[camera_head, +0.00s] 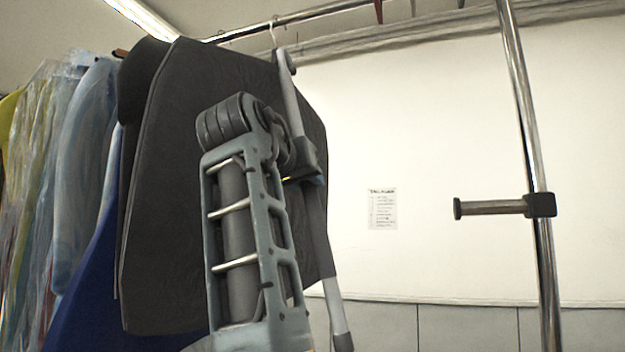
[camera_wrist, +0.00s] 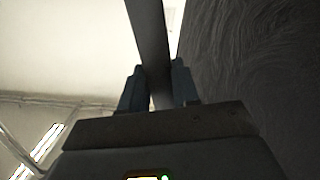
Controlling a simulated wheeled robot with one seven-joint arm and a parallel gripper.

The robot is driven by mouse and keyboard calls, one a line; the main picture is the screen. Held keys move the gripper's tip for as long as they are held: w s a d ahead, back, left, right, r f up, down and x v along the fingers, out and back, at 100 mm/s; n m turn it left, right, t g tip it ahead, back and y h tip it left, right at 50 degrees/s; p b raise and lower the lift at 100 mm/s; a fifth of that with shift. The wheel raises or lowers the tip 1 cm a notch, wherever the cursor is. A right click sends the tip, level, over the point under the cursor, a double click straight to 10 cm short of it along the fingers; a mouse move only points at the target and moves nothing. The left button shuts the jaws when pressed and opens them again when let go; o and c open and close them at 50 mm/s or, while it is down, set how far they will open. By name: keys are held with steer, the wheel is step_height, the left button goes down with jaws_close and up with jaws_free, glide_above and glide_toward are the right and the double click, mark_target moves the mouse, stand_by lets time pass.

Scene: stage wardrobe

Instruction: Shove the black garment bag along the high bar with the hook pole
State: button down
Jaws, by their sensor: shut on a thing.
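The black garment bag (camera_head: 170,200) hangs from the high bar (camera_head: 300,17) in the left half of the head view. It also fills the right side of the wrist view (camera_wrist: 255,70). The grey hook pole (camera_head: 318,225) stands nearly upright, slightly tilted, in front of the bag's right edge. Its top end is close to the white hanger hook just under the bar; I cannot tell whether they touch. My gripper (camera_head: 303,165) is shut on the pole around its middle. In the wrist view the pole (camera_wrist: 149,35) passes between both fingers (camera_wrist: 157,88).
Several clothes in clear covers (camera_head: 75,140) and a blue garment (camera_head: 95,270) hang tightly to the left of the bag. A chrome upright (camera_head: 530,120) with a short peg (camera_head: 490,207) stands at the right. A paper notice (camera_head: 382,208) is on the white wall. The bar right of the bag looks mostly free.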

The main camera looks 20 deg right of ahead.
steer(key=shift+w+a, duration=2.15)
steer(key=shift+a, duration=0.8)
steer(key=shift+s+d+b, duration=0.6)
steer(key=shift+s+d, duration=0.15)
steer(key=shift+d, duration=0.3)
steer(key=shift+s+d+b, duration=0.55)
steer(key=shift+s+d, duration=0.2)
steer(key=shift+d, duration=0.3)
steer(key=shift+f, duration=0.1)
steer(key=shift+f+b, duration=2.1)
steer(key=shift+f, duration=1.8)
steer(key=s+f+v, duration=0.1)
steer(key=f+v, duration=0.2)
steer(key=v, duration=2.7)
steer(key=shift+d, duration=0.4)
